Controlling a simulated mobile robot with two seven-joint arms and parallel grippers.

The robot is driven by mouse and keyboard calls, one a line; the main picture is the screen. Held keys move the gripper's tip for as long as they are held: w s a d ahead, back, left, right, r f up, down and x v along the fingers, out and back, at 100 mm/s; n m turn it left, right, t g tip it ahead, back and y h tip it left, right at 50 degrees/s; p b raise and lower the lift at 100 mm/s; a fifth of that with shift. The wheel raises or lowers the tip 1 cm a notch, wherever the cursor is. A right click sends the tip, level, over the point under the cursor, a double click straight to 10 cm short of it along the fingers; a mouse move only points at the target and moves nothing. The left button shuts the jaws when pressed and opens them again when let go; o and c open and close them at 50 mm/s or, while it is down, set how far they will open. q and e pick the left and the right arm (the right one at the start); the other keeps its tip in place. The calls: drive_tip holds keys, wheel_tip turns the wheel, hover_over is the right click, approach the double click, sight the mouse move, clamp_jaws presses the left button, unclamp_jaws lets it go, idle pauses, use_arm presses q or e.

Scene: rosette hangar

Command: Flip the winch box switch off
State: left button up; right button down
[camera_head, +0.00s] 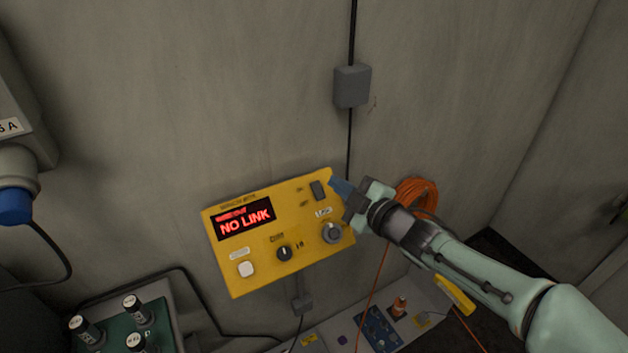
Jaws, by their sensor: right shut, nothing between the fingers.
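The yellow winch box (262,268) is on the grey wall in the middle of the view. Its display (243,219) reads "NO LINK" in red. A dark rocker switch (318,190) sits at the box's upper right; its position is too small to tell. My right gripper (338,187) is shut and empty, with its blue fingertips just right of the switch, at the box's right edge. I cannot tell whether they touch the box. My left gripper is not in view.
The box also has a dark knob (284,253), a pale button (246,269) and a round grey fitting (332,232). A grey junction block (352,86) is on the cable above. An orange cable coil (417,194) hangs behind my right arm. Panels with controls lie below.

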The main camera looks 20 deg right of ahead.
sight(318, 191)
drive_tip(key=shift+r, duration=0.4)
drive_tip(key=shift+s+a, duration=0.1)
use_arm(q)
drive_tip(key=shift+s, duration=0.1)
use_arm(e)
drive_tip(key=shift+f, duration=0.1)
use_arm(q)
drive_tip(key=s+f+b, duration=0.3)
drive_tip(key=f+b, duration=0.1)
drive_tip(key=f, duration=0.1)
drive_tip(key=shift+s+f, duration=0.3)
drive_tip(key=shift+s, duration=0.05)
use_arm(e)
drive_tip(key=shift+w+a+f, duration=0.2)
drive_tip(key=shift+w+f, duration=1.25)
drive_tip(key=shift+f, duration=0.2)
drive_tip(key=shift+w+a+f, duration=0.15)
drive_tip(key=shift+w+f, duration=1.25)
drive_tip(key=shift+f, duration=0.25)
